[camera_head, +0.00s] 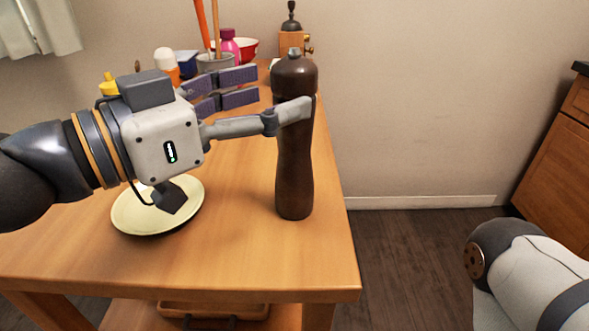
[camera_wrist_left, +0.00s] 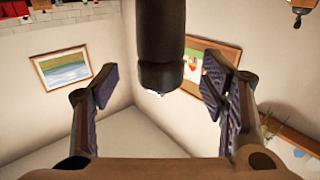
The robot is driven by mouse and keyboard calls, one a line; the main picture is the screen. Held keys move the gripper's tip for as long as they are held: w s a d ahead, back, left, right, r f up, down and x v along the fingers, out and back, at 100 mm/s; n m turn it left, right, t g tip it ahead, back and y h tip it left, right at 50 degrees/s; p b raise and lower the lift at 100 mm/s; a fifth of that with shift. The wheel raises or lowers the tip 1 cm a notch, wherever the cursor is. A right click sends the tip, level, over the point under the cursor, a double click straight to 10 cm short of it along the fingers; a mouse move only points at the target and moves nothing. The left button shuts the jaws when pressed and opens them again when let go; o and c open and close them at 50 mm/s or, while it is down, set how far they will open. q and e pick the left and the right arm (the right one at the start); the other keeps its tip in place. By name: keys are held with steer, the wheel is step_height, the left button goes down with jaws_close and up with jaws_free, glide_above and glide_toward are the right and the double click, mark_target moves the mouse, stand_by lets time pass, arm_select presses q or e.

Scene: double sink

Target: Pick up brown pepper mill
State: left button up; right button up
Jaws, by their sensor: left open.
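The brown pepper mill (camera_head: 294,180) stands upright near the right edge of the wooden table (camera_head: 250,262). In the head view, my left gripper (camera_head: 270,96) reaches in from the left at the height of the mill's upper part. One finger crosses in front of the mill, and the other, with purple-grey pads, is farther back and to the left. In the left wrist view, the dark mill (camera_wrist_left: 160,45) shows between the spread fingers of my left gripper (camera_wrist_left: 165,88), with clear space on both sides. My right gripper is out of view.
A pale plate (camera_head: 125,215) lies under my left gripper. Behind are a utensil pot (camera_head: 216,63), a pink bottle (camera_head: 230,44), a red bowl (camera_head: 248,46) and a coffee grinder (camera_head: 292,42). Open floor (camera_head: 410,240) lies right of the table.

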mark_target(297, 86)
arm_select(q)
steer(key=b+x, duration=0.1)
steer(key=x, duration=0.3)
steer(key=shift+w+d+f, duration=0.1)
steer(key=shift+w+d, duration=0.2)
steer(key=shift+w, duration=0.05)
steer(key=shift+c, duration=0.5)
jaws_close()
steer(key=shift+r, duration=0.3)
